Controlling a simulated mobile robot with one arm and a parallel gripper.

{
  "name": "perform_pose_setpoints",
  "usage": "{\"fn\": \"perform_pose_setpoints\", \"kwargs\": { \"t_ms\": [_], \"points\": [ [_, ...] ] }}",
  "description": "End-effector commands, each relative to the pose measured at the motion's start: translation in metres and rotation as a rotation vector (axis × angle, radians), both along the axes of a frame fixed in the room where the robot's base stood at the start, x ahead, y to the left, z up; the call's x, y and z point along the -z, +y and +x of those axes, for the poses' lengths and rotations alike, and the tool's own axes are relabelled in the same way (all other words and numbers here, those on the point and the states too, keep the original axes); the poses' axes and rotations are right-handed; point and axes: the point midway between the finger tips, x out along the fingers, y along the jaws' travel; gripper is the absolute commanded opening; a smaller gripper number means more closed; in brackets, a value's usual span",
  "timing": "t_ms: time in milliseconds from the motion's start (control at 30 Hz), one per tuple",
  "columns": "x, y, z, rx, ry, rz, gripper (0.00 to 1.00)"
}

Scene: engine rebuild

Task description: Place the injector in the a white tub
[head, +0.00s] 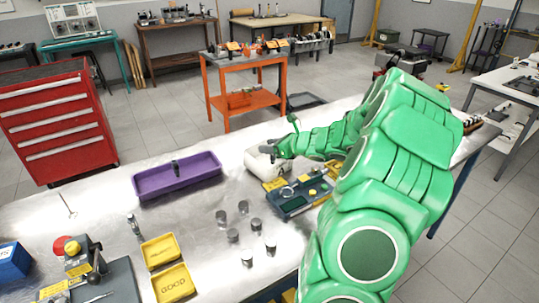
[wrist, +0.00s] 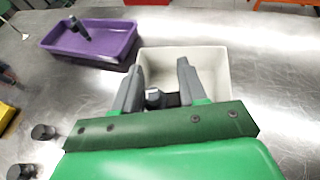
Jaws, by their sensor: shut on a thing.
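The white tub (wrist: 222,62) stands on the metal bench, ahead of my gripper in the wrist view. In the head view the tub (head: 258,166) is partly covered by my gripper (head: 270,150). My gripper (wrist: 161,66) is shut on the injector (wrist: 153,98), a small dark piece with a grey end between the fingers. The fingers overlap the tub's near side in the wrist view, and my gripper is over or beside its rim; the exact height is unclear. Much of the injector is hidden by the fingers and gripper body.
A purple tray (head: 150,190) with a dark part in it stands left of the tub. Several metal cylinders (head: 232,235) stand nearer. A dark teal tray (head: 292,208) with parts lies right of them. Two yellow trays (head: 172,284) sit at the front left. Bare bench lies between.

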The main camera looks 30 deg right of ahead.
Motion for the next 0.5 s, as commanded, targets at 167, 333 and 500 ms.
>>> {"fn": "perform_pose_setpoints", "kwargs": {
  "t_ms": [167, 333, 500],
  "points": [
    [0.007, -0.003, 0.006, 0.001, 0.0, -0.001, 0.11],
    [0.014, -0.005, 0.011, 0.0, 0.0, -0.002, 0.11],
    [0.036, -0.005, 0.011, 0.0, 0.002, 0.0, 0.11]
  ]
}}
